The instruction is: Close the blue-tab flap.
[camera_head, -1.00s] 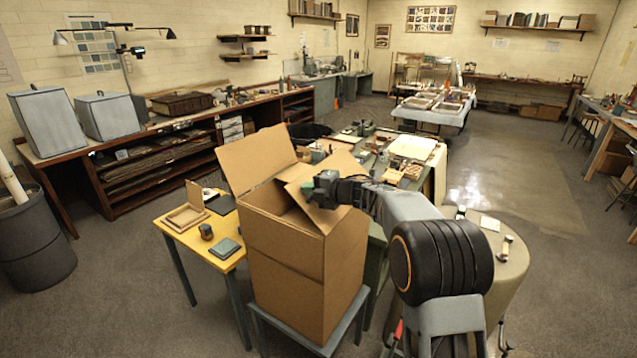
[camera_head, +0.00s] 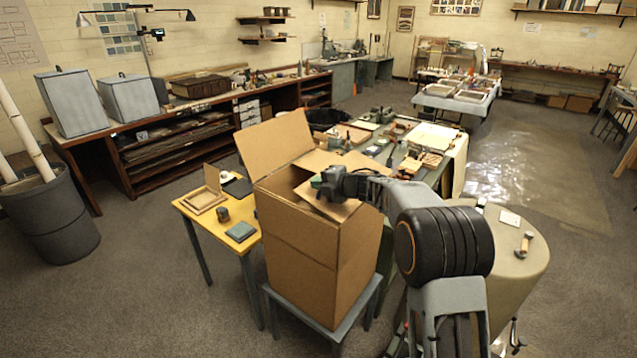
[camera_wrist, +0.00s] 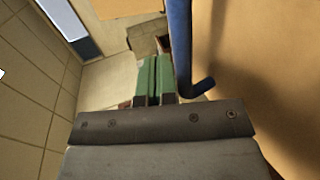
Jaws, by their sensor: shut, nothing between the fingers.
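A tall open cardboard box (camera_head: 300,250) stands on a small blue-grey stool. One large flap (camera_head: 275,145) stands up at its back left. Another flap (camera_head: 334,208) slants over the right part of the opening, beneath my gripper (camera_head: 320,184). My gripper's green fingers (camera_wrist: 156,78) are shut with nothing between them. In the wrist view, a blue bar with a bent end (camera_wrist: 180,45) is just right of the fingers, in front of a tan cardboard surface (camera_wrist: 265,60). Whether the fingers touch the bar or flap, I cannot tell. No blue tab shows clearly in the head view.
A yellow table (camera_head: 215,240) with a small frame and a dark cup stands left of the box. A cluttered green workbench (camera_head: 385,150) is behind it. A round-ended beige table (camera_head: 525,265) holding a hammer is at the right. Grey floor is clear at front left.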

